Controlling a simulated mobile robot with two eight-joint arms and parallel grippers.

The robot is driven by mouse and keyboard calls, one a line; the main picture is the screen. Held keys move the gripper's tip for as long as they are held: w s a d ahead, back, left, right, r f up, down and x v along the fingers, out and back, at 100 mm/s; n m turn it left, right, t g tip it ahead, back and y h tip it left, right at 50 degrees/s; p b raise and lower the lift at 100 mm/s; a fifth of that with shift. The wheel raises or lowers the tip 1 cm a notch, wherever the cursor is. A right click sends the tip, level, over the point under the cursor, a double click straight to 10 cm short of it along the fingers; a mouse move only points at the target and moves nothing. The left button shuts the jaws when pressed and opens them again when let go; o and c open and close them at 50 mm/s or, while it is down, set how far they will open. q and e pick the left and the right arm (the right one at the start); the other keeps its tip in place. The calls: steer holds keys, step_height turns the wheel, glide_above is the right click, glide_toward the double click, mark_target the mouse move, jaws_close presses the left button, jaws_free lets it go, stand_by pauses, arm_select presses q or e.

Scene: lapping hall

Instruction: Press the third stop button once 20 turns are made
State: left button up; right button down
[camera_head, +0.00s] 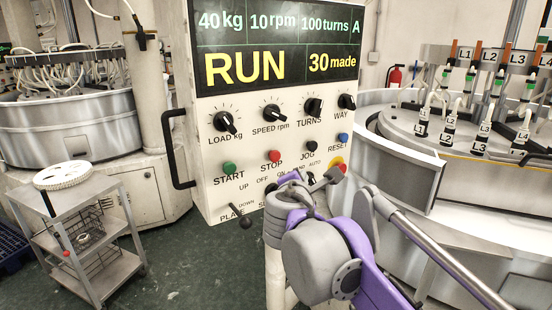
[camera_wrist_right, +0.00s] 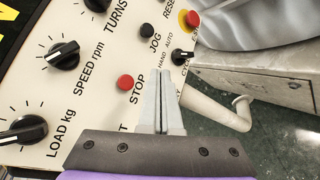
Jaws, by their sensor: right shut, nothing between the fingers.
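The control panel (camera_head: 215,190) fills the middle of the head view. Its display (camera_head: 277,38) reads RUN, 30 made, 40 kg, 10 rpm and 100 turns. The red STOP button (camera_head: 274,156) sits right of the green START button (camera_head: 229,168). The STOP button also shows in the right wrist view (camera_wrist_right: 125,82), just left of the fingers. My right gripper (camera_head: 298,180) is at the lower right of the panel, shut and empty. In the wrist view its fingertips (camera_wrist_right: 165,74) lie between STOP and the hand/auto switch (camera_wrist_right: 183,55); contact cannot be told. My left gripper is not in view.
A red knob on yellow (camera_wrist_right: 191,18) and a black JOG button (camera_head: 311,145) are near the gripper. A black handle (camera_head: 178,150) sticks out at the panel's left. A steel trolley (camera_head: 70,220) stands left; lapping machines (camera_head: 70,120) stand on both sides.

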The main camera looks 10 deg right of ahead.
glide_toward(279, 163)
steer(key=d+r, duration=0.2)
steer(key=d, duration=0.1)
steer(key=shift+w+a+f+p, duration=0.2)
steer(key=shift+w+f+p, duration=0.2)
steer(key=shift+w, duration=0.3)
steer(key=shift+r, duration=0.1)
stand_by(1.4)
steer(key=shift+w+a+p, duration=0.15)
steer(key=shift+w+p, duration=0.2)
steer(key=shift+w, duration=0.1)
steer(key=shift+s, duration=0.1)
